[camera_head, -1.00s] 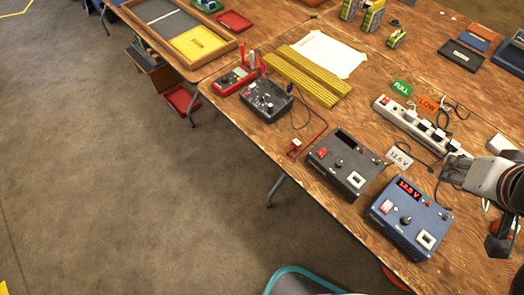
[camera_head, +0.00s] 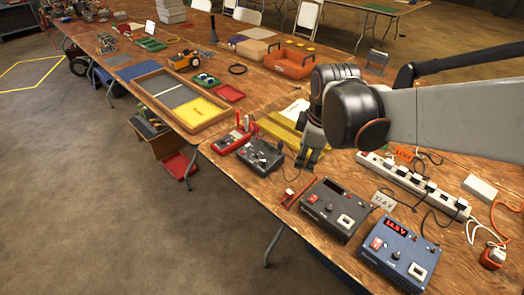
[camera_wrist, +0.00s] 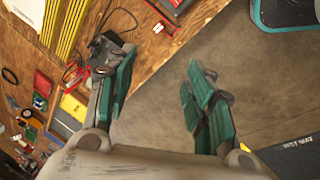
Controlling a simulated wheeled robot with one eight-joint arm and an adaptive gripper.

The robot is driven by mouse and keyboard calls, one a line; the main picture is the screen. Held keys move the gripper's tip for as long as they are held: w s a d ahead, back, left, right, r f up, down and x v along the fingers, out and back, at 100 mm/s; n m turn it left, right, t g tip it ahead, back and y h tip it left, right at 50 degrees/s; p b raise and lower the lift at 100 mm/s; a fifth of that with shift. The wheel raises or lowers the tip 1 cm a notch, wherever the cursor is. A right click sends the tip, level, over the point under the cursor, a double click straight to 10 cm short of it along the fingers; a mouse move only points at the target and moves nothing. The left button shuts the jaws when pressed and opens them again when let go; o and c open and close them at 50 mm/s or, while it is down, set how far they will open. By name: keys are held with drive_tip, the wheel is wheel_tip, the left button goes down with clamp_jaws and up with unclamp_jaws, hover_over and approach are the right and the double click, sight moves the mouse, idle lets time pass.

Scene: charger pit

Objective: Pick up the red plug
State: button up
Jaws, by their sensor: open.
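A small red plug with a pale face (camera_head: 289,193) lies on the wooden table near its front edge, on a red lead in front of the dark charger box (camera_head: 260,153). In the wrist view the plug (camera_wrist: 158,27) is small, near the top, beyond and between the finger directions. My gripper (camera_head: 308,160) hangs over the table behind and right of the plug, apart from it. In the wrist view my gripper (camera_wrist: 155,92) has its teal-padded fingers wide apart with nothing between them.
A dark power supply (camera_head: 335,207) and a blue one (camera_head: 402,252) stand to the right. A white power strip (camera_head: 412,185) with plugs lies behind them. A red meter (camera_head: 230,138) is left of the charger. An orange plug (camera_head: 492,257) lies far right.

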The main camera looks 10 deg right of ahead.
drive_tip(key=w+f+n+g, duration=0.2)
drive_tip(key=w+f+n, duration=0.4)
drive_tip(key=w+f, duration=0.1)
drive_tip(key=n+g+p, duration=0.1)
drive_tip(key=n, duration=0.5)
hover_over(291, 191)
wheel_tip(291, 191, down, 8)
drive_tip(key=f+b, duration=0.1)
drive_tip(key=f, duration=0.5)
drive_tip(key=f+b, duration=0.1)
drive_tip(key=f, duration=0.1)
drive_tip(key=shift+w+f+b, duration=0.25)
drive_tip(key=shift+f+b, duration=0.05)
drive_tip(key=shift+f, duration=0.1)
drive_tip(key=shift+s+f+b, duration=0.1)
drive_tip(key=shift+f+b, duration=1.2)
drive_tip(key=shift+f, duration=1.35)
drive_tip(key=shift+r, duration=0.1)
clamp_jaws()
